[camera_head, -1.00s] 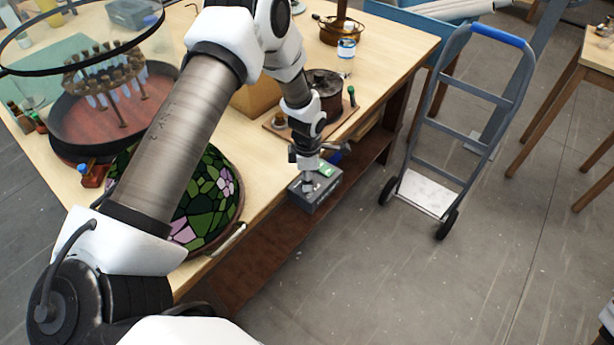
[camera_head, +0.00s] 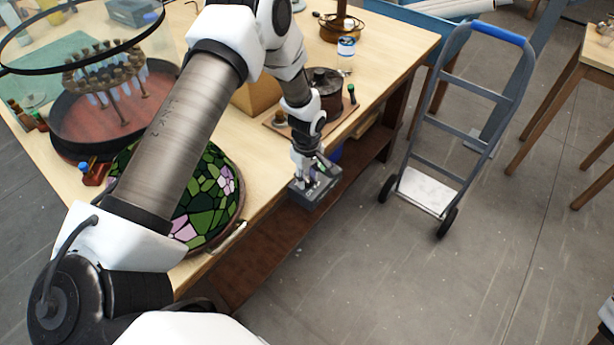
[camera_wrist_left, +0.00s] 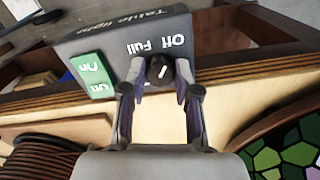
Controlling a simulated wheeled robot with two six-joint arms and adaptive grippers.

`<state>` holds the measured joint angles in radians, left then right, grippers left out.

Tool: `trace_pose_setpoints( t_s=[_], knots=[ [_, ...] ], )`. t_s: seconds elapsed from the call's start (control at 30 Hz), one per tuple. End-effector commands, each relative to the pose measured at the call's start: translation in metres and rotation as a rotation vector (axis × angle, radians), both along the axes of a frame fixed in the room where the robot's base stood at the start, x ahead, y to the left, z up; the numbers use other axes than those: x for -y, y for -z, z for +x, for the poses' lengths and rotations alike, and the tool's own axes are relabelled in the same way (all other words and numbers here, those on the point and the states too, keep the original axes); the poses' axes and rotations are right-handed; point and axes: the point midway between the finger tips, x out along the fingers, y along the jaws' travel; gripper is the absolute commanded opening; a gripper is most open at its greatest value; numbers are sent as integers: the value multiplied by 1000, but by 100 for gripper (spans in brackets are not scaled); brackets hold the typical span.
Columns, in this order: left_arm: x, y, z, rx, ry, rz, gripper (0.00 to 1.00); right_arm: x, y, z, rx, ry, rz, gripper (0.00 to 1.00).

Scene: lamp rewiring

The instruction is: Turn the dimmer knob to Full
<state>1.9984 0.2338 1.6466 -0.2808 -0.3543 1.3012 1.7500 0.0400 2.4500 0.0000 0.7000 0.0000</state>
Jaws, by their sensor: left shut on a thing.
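The dark dimmer knob (camera_wrist_left: 160,70) with a white pointer line is on a grey box marked "Table lights" (camera_wrist_left: 105,42) in the left wrist view. The labels "Off" and "Full" appear upside down above the knob, with "Full" to the left. The pointer leans slightly up and right, toward the "Off" side. My left gripper (camera_wrist_left: 161,82) is shut on the knob, one finger on each side. In the head view the box (camera_head: 325,193) is at the table's front edge, with my left gripper (camera_head: 309,181) over it.
A green switch panel marked "On" (camera_wrist_left: 92,76) is beside the knob. A stained-glass lampshade (camera_head: 207,205) stands left of the box on the table. A hand truck (camera_head: 455,130) stands on the floor at right, with open floor before it.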

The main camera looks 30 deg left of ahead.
Motion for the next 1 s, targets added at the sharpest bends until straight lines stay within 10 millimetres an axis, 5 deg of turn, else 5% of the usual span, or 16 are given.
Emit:
trace_pose_setpoints(
  t_s=[1.0],
  knots=[
    [-1,1,-1,0,962,0,0,0,18,0,0,0,0,0]
  ],
)
